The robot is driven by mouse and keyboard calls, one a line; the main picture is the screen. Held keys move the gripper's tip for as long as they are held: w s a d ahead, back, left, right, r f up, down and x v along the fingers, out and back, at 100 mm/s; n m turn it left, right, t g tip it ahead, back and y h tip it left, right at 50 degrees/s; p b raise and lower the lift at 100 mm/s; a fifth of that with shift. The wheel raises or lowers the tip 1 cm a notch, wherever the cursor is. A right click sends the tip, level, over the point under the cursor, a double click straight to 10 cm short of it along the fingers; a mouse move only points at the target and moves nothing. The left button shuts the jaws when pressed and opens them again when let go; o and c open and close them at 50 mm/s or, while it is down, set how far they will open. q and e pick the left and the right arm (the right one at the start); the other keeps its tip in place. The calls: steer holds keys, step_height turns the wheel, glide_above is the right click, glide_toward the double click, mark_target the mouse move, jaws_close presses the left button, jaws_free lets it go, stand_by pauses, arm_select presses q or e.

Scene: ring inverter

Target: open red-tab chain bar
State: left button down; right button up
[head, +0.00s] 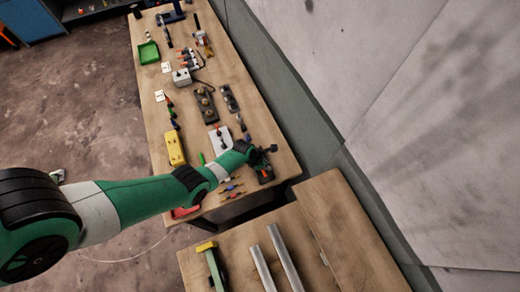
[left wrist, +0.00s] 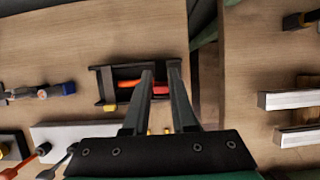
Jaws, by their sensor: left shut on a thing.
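A dark, frame-like fixture (head: 265,177) lies on the near end of the far bench. It also shows in the left wrist view (left wrist: 108,88), with an orange-red piece (left wrist: 128,83) and a red tab (left wrist: 160,89) inside it. I take this fixture for the chain bar, but its parts are small and partly hidden. My left gripper (left wrist: 161,70) is over the fixture, with a finger on either side of the red tab, shut on it. In the head view my left gripper (head: 268,150) reaches the fixture from the left. My right gripper is not in view.
A white board (head: 219,139) with tools and a yellow block (head: 175,148) lie near the fixture. A green tray (head: 149,53) stands farther back. Two metal bars (head: 283,258) and a green-yellow tool (head: 213,262) lie on the nearer bench. A gap separates the benches.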

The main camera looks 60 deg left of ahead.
arm_select(q)
steer(key=shift+w+r, duration=0.25)
steer(key=shift+w, duration=0.7)
steer(key=c, duration=1.4)
jaws_free()
steer(key=shift+w+d, duration=0.15)
steer(key=shift+w, duration=0.15)
steer(key=o, duration=0.7)
steer(key=shift+s, duration=0.4)
